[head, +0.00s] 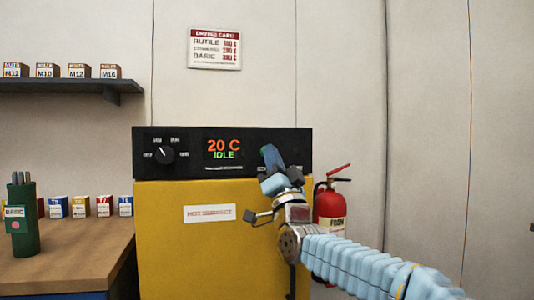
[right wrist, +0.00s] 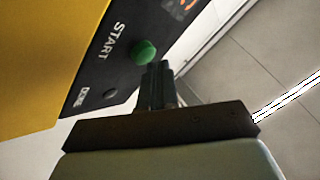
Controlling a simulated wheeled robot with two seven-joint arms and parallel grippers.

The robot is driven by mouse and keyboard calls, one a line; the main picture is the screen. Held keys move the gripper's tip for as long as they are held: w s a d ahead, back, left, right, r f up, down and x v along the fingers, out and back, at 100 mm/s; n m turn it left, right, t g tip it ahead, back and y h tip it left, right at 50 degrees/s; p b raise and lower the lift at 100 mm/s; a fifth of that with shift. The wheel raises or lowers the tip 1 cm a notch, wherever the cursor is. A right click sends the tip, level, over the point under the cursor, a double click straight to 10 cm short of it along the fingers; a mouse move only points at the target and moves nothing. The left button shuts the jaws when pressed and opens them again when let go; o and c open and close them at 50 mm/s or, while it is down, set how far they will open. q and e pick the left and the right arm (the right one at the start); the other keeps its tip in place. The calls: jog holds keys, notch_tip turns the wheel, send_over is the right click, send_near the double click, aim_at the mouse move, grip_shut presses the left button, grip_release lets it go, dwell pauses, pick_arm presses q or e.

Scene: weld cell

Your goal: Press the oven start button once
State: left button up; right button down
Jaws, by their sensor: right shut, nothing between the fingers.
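The yellow oven (head: 160,235) stands in the middle of the head view with a black control panel (head: 190,140) across its top. Its display (head: 222,149) reads 20 C and IDLE. A dial (head: 165,154) sits on the panel's left. The green start button (right wrist: 144,51) shows in the right wrist view beside the word START; in the head view my right gripper hides it. My right gripper (head: 270,156) is shut and empty in front of the panel's right part. In the right wrist view its fingertips (right wrist: 158,70) are close to the button; I cannot tell whether they touch. My left gripper is out of view.
A red fire extinguisher (head: 329,208) stands right of the oven. A wooden bench (head: 75,250) at left holds a green rod holder (head: 22,225) and several small boxes. A shelf (head: 60,86) with boxes and a drying card (head: 214,48) are on the wall.

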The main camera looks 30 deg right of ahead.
jog(key=shift+w+d, duration=0.15)
jog(key=shift+w, duration=0.4)
dwell(0.4)
jog(key=shift+s+a+b, duration=0.25)
jog(key=shift+s+b, duration=0.65)
jog(key=shift+s, duration=0.05)
jog(key=s+b, duration=0.2)
jog(key=s+a+b, duration=0.1)
jog(key=s+b, duration=0.1)
jog(key=s, duration=0.1)
jog(key=shift+a, duration=0.1)
